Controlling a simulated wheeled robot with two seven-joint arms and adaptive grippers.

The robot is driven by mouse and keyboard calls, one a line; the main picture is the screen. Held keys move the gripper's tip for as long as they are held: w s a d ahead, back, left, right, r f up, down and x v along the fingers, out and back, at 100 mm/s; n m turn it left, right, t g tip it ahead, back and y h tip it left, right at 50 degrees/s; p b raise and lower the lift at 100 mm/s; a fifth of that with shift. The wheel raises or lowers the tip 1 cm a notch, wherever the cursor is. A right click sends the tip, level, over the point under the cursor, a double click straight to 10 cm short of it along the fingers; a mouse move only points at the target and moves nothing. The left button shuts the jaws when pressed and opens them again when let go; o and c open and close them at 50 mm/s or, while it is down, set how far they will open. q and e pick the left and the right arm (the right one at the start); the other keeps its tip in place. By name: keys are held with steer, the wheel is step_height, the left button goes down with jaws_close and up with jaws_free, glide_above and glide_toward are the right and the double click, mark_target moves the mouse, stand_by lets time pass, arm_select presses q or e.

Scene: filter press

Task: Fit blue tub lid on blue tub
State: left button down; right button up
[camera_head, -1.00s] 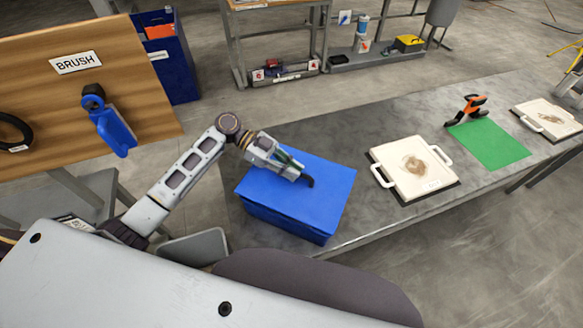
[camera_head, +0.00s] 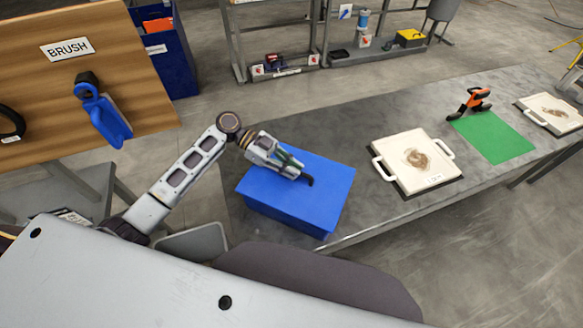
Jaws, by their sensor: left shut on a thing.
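The blue tub (camera_head: 285,217) stands on the grey table near its front left edge. The blue tub lid (camera_head: 325,190) lies flat over the tub's top and covers the opening. From here I cannot tell whether its rim is fully seated all round. My left gripper (camera_head: 299,178) is over the middle of the lid, shut on the lid's dark handle (camera_head: 309,181); the grip is partly hidden by the fingers. My right gripper does not show.
A white filter plate (camera_head: 415,160) with handles lies right of the tub. Farther right are a green mat (camera_head: 492,138), an orange-and-black clamp (camera_head: 472,103) and another white plate (camera_head: 553,113). A board labelled BRUSH (camera_head: 95,80) holding a blue brush (camera_head: 103,115) stands left.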

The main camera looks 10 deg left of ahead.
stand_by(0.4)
arm_select(q)
steer(key=c, duration=1.4)
jaws_free()
steer(key=shift+v, duration=3.8)
steer(key=shift+f, duration=0.1)
